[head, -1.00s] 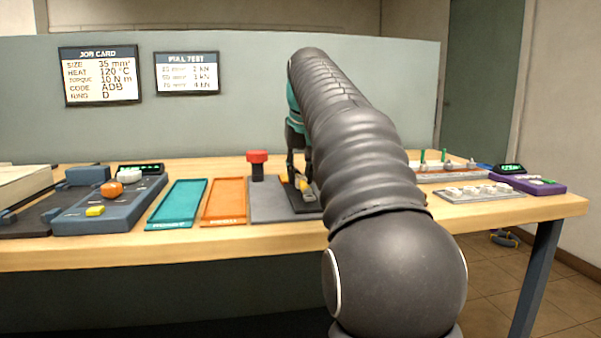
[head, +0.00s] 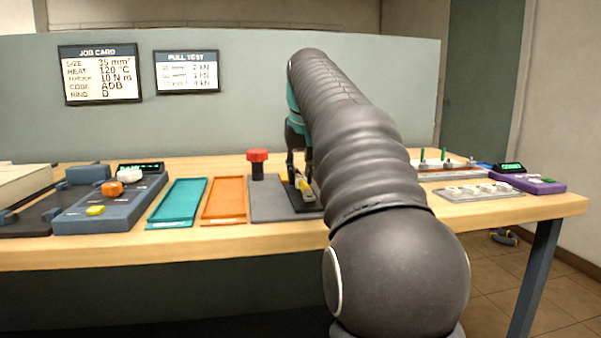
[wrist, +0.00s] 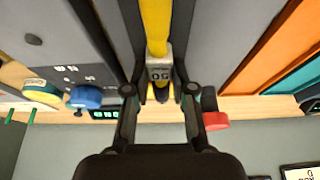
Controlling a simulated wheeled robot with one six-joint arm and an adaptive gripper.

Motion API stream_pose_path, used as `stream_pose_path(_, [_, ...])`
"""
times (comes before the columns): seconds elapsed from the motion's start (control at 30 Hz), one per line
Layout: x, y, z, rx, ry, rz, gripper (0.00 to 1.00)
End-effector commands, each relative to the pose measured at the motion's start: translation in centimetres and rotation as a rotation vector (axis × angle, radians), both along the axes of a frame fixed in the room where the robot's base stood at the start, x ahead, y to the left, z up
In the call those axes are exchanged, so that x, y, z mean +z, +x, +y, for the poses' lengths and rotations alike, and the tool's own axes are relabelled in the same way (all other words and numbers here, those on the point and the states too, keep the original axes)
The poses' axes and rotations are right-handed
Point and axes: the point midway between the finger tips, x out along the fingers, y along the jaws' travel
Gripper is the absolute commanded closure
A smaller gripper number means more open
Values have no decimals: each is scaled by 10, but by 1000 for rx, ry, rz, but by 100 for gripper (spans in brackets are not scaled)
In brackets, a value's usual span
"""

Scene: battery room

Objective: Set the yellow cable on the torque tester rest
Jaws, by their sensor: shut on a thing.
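A yellow cable (wrist: 155,25) runs down between the fingers of my gripper (wrist: 160,98) in the wrist view. A grey printed tag or sleeve (wrist: 160,72) is around its end, and the fingers are shut on it. In the head view my gripper (head: 298,165) is low over the dark pad on the grey plate, with a little of the yellow cable (head: 305,188) showing below it. My arm hides the area just right of this. I cannot tell which device carries the torque tester rest.
A red knob (head: 257,158) stands beside my gripper. Teal (head: 178,203) and orange (head: 224,201) trays lie to the left, with a blue-grey device (head: 110,205) beyond. A purple device (head: 530,183) is at the right. A blue knob (wrist: 86,97) shows in the wrist view.

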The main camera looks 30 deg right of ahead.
Motion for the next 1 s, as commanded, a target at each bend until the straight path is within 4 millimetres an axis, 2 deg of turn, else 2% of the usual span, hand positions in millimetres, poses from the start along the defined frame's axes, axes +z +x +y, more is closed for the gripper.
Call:
stream_pose_path(0.6, [-8,0,0,0,0,-1,100])
stream_pose_path(0.63, [-7,0,0,0,0,-1,68])
stream_pose_path(0.7, [-7,0,0,0,0,-1,51])
stream_pose_path(0.73, [-7,0,0,0,0,-1,46])
stream_pose_path(1.0, [-8,0,0,0,0,0,46])
